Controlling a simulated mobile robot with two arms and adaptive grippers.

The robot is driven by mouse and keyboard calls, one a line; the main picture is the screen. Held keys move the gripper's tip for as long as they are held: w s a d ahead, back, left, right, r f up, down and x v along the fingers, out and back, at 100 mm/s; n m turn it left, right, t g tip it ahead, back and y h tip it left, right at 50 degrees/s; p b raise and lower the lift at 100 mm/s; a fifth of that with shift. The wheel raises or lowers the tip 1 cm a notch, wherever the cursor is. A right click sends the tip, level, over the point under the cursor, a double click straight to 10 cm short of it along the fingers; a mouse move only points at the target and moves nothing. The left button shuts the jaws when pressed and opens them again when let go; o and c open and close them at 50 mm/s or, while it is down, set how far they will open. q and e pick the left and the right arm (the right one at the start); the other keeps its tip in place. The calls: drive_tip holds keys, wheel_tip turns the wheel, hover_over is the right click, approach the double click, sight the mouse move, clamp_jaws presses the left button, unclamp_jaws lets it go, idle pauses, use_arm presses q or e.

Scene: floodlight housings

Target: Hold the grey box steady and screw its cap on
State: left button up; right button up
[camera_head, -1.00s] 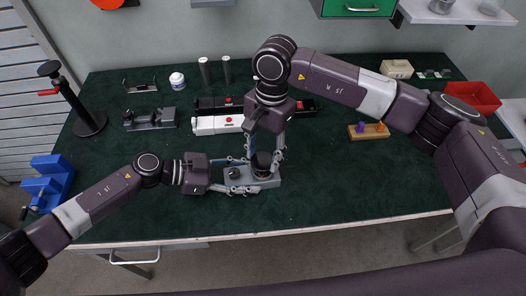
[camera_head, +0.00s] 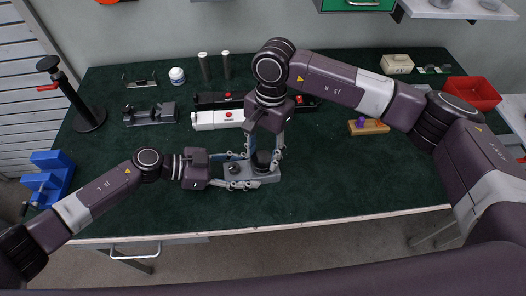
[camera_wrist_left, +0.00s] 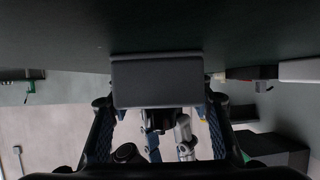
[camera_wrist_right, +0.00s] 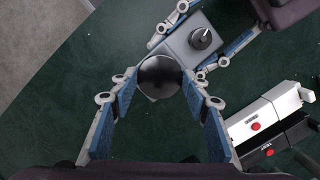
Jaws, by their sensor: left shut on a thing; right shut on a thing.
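The grey box (camera_head: 262,178) lies near the front middle of the green-topped bench. It also shows in the left wrist view (camera_wrist_left: 157,82) and right wrist view (camera_wrist_right: 186,48). A small black knob (camera_wrist_right: 203,38) stands on one end. My left gripper (camera_head: 240,176) is shut on the box from the left, its fingers along the sides. The round black cap (camera_wrist_right: 159,76) is at the box's other end. My right gripper (camera_wrist_right: 160,86) is shut on the cap from above, one finger each side. Whether the cap's underside touches the box is hidden.
Behind the grippers lie a white housing (camera_head: 215,120) and a black housing (camera_head: 215,98). A grey fixture (camera_head: 150,115), a white bottle (camera_head: 177,76) and a black stand (camera_head: 88,118) are at left. A peg board (camera_head: 368,127) and red bin (camera_head: 472,93) are at right. The front right is clear.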

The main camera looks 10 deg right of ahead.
drive_tip(key=shift+f, duration=0.55)
